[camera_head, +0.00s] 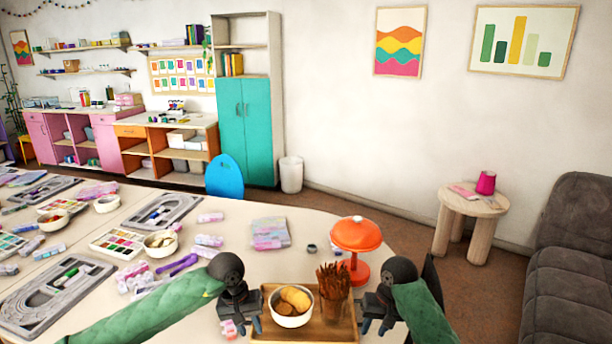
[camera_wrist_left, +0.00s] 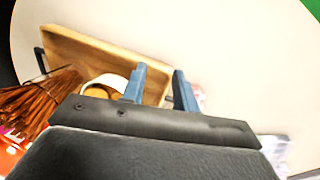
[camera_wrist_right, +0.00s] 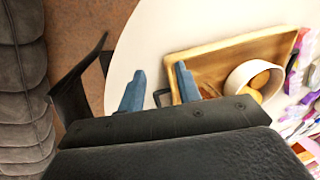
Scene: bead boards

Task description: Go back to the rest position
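A wooden tray (camera_head: 332,332) sits on the near edge of the table. It bears a white bowl (camera_head: 291,320) of round biscuits and a glass (camera_head: 334,303) of thin brown sticks. My left gripper (camera_head: 240,327) is at the tray's left end, fingers apart; in the left wrist view (camera_wrist_left: 159,88) the tray's end shows between them. My right gripper (camera_head: 377,327) is at the tray's right end, fingers apart; in the right wrist view (camera_wrist_right: 158,90) a dark tray handle (camera_wrist_right: 161,97) shows between them. I cannot tell whether either gripper touches the tray.
An orange lamp (camera_head: 356,236) stands just behind the tray. Grey bead boards (camera_head: 50,295), paint sets (camera_head: 118,242) and small bowls cover the table's left side. A dark chair back (camera_wrist_right: 85,80) is beside my right gripper. A grey sofa (camera_head: 570,260) stands at right.

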